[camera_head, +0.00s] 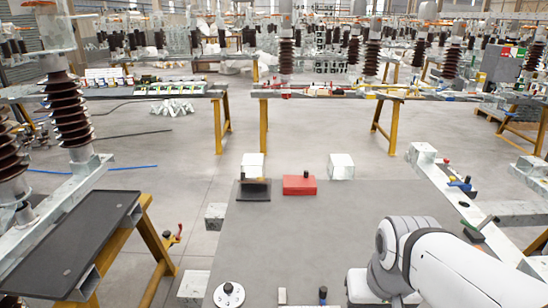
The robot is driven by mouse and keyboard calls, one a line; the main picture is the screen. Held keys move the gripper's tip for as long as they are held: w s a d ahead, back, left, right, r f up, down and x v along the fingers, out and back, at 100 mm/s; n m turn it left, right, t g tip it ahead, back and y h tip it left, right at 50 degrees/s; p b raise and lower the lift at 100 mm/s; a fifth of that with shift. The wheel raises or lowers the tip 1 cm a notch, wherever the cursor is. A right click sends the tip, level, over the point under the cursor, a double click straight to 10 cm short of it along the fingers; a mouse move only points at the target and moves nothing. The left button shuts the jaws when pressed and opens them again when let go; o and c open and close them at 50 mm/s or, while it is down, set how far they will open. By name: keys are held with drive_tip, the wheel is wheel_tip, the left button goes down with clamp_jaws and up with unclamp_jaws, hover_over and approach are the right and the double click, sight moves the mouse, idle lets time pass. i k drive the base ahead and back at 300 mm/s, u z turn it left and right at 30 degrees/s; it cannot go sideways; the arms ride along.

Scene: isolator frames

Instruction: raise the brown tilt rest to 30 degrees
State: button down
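A dark, brownish-black block (254,190) stands at the far left edge of the grey work table; it looks the most like the brown tilt rest. My white arm reaches in at the lower right, far from both blocks. My gripper is not in view.
The grey table top (310,235) is clear in the middle. A white disc with a dark knob (229,294) and a small dark-topped post (323,295) are at the near edge. White blocks (342,166) stand behind the far edge. A dark bench (75,240) is at left.

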sight(243, 179)
drive_tip(key=z, duration=2)
drive_tip(key=k, duration=2.15)
drive_tip(key=u, duration=1.95)
drive_tip(key=i, duration=1.65)
drive_tip(key=u, duration=0.05)
